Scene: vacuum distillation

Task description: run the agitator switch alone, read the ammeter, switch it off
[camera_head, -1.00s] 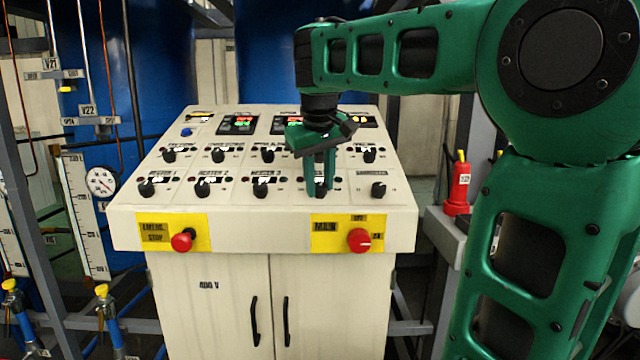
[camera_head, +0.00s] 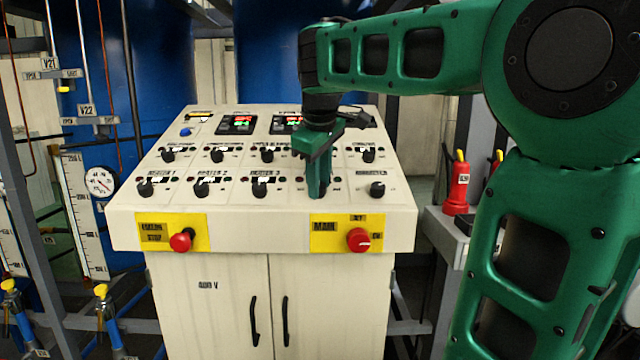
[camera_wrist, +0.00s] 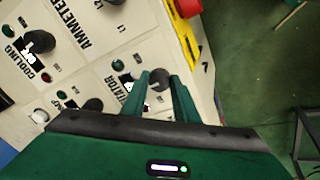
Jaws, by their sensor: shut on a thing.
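My gripper (camera_head: 318,193) is shut on the agitator switch (camera_wrist: 158,77), a dark round knob in the front row of the cream control panel (camera_head: 225,232). The knob shows between my two green fingers in the wrist view, beside a partly hidden label ending "TATOR" (camera_wrist: 120,88). My fingers hide the knob in the head view. The ammeter label (camera_wrist: 68,22) shows in the wrist view, near a selector knob (camera_head: 378,189) right of my gripper. Two displays with red and green digits, a left one (camera_head: 237,124) and a right one (camera_head: 286,123), are too small to read.
Several other black knobs stand close by, including the cooling knob (camera_wrist: 39,41). A red emergency stop (camera_head: 181,242) and a red main switch (camera_head: 359,240) sit on the panel's front face. Red extinguishers (camera_head: 459,185) stand at the right. My arm covers the panel's back right.

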